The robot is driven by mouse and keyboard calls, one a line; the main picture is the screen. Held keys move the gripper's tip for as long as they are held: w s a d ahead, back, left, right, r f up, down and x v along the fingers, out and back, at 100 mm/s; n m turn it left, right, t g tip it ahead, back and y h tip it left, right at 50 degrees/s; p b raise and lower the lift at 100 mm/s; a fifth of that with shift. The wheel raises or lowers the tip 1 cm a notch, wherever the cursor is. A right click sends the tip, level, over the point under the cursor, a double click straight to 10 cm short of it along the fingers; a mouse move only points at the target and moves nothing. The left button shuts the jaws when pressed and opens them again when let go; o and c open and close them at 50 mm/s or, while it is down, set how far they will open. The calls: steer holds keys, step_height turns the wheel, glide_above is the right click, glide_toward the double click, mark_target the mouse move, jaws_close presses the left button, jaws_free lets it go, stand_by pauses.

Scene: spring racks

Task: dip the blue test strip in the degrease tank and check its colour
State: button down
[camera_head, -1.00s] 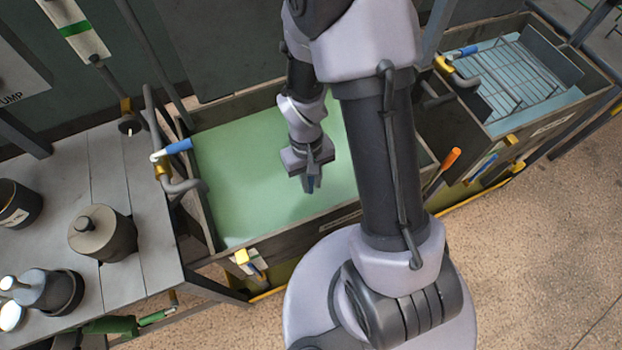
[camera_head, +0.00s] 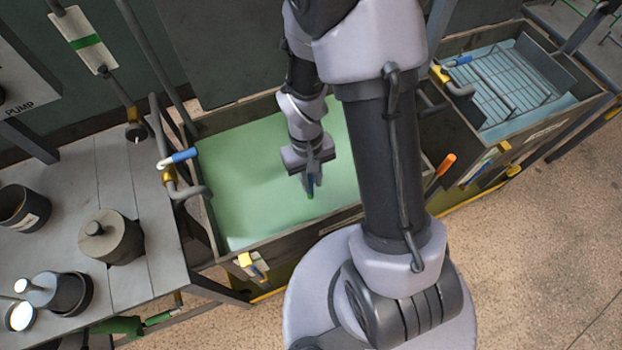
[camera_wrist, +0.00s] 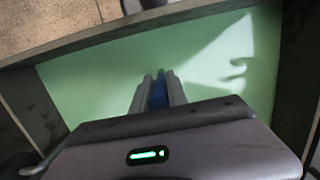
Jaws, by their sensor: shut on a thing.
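The blue test strip (camera_head: 310,187) hangs down from my gripper (camera_head: 310,178), over the pale green liquid of the tank (camera_head: 238,160). Its lower end looks green in the head view. In the wrist view my gripper (camera_wrist: 157,92) is shut on the strip (camera_wrist: 158,94), with blue between the fingers and a small green bit at the tip. I cannot tell whether the tip touches the liquid. The tank's label is too small to read.
Tank walls surround the gripper, the front wall (camera_head: 300,231) close by. A blue-handled valve (camera_head: 180,157) is at the left rim. A table (camera_head: 120,165) with a lidded pot (camera_head: 110,240) stands left. A second tank with a wire rack (camera_head: 515,80) stands right.

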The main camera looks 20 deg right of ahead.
step_height(320, 180, up, 12)
steer(key=p, duration=0.8)
steer(key=shift+p, duration=0.4)
steer(key=shift+f, duration=0.1)
steer(key=w+a+f+b, duration=0.1)
steer(key=w+f+b, duration=0.8)
steer(key=b, duration=0.6)
steer(key=shift+a+b, duration=0.2)
steer(key=shift+b, duration=0.15)
steer(key=shift+w+f, duration=0.1)
